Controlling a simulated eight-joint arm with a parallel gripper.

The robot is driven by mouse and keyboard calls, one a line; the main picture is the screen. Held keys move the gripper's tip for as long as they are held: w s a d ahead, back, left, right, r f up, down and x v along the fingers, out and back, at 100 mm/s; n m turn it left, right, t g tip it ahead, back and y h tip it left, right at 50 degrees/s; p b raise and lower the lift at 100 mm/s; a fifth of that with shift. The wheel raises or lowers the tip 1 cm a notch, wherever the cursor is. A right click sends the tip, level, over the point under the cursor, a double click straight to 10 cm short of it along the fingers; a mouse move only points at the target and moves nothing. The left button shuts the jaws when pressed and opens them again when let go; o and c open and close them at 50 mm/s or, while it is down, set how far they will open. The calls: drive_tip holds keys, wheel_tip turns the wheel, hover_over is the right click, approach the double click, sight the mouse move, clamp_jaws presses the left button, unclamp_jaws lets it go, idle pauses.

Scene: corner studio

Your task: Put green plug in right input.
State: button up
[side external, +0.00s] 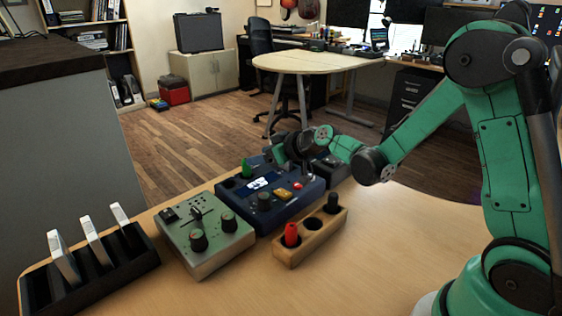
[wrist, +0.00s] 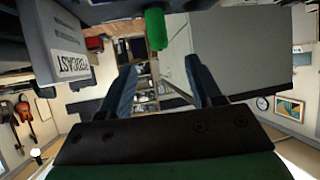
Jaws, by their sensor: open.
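The green plug (side external: 246,168) stands upright at the back left of the blue device (side external: 285,212). In the wrist view, the green plug (wrist: 156,28) hangs upside down from the device's edge at the top, since that view is inverted. My gripper (side external: 271,156) is beside the plug, over the back of the device. The wrist view shows my gripper (wrist: 163,78) with its two fingers spread and nothing between them. The plug's end lies across the gap, clear of both fingers. My gripper covers the device's back right part, so the right input cannot be made out.
A grey-green device (side external: 192,254) stands left, then a black rack (side external: 127,262). The table's right front is clear.

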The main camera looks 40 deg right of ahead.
drive_tip(key=s+a+r+m+g+h, duration=0.1)
drive_tip(key=s+a+r+g, duration=0.1)
drive_tip(key=s, duration=0.7)
drive_tip(key=s+a+r+m+g+h, duration=0.1)
drive_tip(key=s+a+r+g, duration=0.1)
drive_tip(key=s, duration=0.7)
drive_tip(key=shift+s+g+h, duration=0.3)
drive_tip(key=shift+s+g, duration=0.05)
drive_tip(key=shift+g, duration=0.15)
drive_tip(key=shift+r, duration=0.1)
idle(0.4)
